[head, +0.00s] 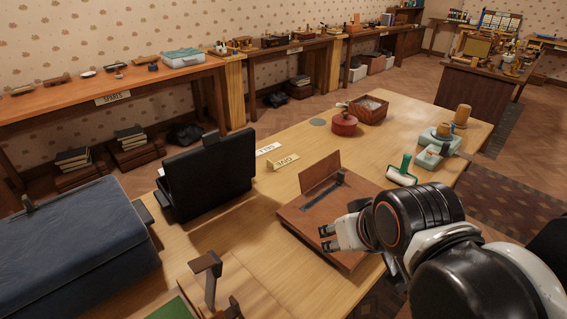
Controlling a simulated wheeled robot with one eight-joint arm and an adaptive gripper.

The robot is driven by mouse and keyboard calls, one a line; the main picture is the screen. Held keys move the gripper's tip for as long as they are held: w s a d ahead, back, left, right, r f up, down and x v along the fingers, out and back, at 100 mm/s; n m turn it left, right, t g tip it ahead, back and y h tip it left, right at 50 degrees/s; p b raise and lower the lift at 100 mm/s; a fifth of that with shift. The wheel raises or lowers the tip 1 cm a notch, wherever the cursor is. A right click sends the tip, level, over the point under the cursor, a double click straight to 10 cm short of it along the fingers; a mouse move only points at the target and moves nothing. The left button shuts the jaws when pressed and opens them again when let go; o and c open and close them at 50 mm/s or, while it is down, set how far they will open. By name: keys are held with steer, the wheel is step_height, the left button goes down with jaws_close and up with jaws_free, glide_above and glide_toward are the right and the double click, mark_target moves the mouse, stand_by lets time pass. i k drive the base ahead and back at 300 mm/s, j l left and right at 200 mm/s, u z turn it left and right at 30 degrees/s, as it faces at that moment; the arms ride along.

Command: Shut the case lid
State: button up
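A flat brown case (298,216) lies on the light wooden table, with a thin brown lid panel (320,172) standing up at its far left side. A dark, narrow item (340,187) lies along its top near the panel. My gripper (326,238) is over the near right part of this case, its fingers pointing left. The two dark fingertips are apart with nothing between them. I cannot tell whether they touch the case. My arm hides the case's right corner. A black case-like object (207,177) with a raised back panel stands further left on the table.
A dark blue padded case (70,245) fills the left front. A small sign (284,163), red pot (344,124), brown tray (384,109) and green-handled roller (402,172) stand beyond the brown case. A wooden stand (208,270) is at the front.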

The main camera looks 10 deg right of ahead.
mark_target(194, 176)
steer(key=i+l+u, duration=0.1)
steer(key=l+u, duration=0.15)
steer(key=l, duration=0.35)
steer(key=i+l+u, duration=0.1)
steer(key=l+u, duration=0.15)
steer(key=l, duration=0.35)
